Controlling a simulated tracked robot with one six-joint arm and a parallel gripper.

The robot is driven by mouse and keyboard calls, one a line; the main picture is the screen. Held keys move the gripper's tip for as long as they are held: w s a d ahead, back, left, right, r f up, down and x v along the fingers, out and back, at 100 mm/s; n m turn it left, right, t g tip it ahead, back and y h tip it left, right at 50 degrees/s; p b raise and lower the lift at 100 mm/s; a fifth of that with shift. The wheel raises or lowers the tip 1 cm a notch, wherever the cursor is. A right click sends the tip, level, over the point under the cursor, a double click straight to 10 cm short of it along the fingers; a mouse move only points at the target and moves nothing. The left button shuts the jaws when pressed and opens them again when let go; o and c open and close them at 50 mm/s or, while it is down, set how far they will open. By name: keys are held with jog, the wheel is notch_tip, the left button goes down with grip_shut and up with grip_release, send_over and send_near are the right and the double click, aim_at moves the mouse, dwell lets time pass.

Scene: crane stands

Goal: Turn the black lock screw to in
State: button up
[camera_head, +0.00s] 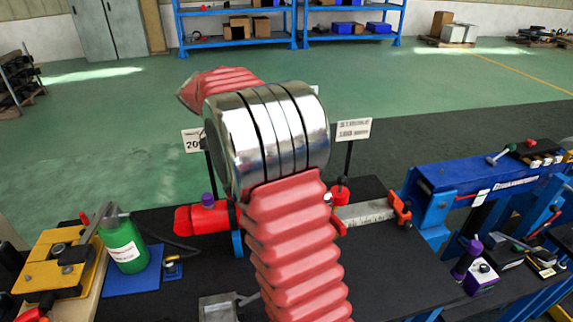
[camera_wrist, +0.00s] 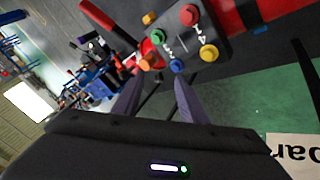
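My gripper shows in the wrist view (camera_wrist: 157,84), with two purple-grey fingers spread apart and nothing visible between their tips. My own arm hides the gripper in the camera_head view. I cannot pick out the black lock screw for certain in either view. A red fixture (camera_head: 203,218) with a purple knob (camera_head: 208,199) stands on the black bench, left of my arm. A small red knob with a dark part (camera_head: 341,188) shows just right of my arm. In the wrist view, a dark grey box (camera_wrist: 212,57) with several coloured buttons lies beyond the fingertips.
A green bottle (camera_head: 124,245) stands on a blue plate at left, beside a yellow fixture (camera_head: 62,262). A blue frame (camera_head: 480,175) stands at right, with a purple-topped post (camera_head: 467,258) before it. Two white signs (camera_head: 353,130) (camera_head: 193,141) stand behind my arm. Open green floor lies farther back.

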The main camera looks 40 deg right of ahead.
jog(key=s+a+n+t+y, duration=0.3)
jog(key=s+a+n, duration=0.4)
jog(key=s+a, duration=0.3)
jog(key=s+a+n+t+y, duration=0.3)
jog(key=s+a+n+t, duration=0.3)
jog(key=a, duration=1.1)
jog(key=shift+s+a+r+n+t, duration=0.4)
jog(key=shift+s+n, duration=0.4)
jog(key=shift+s, duration=1.4)
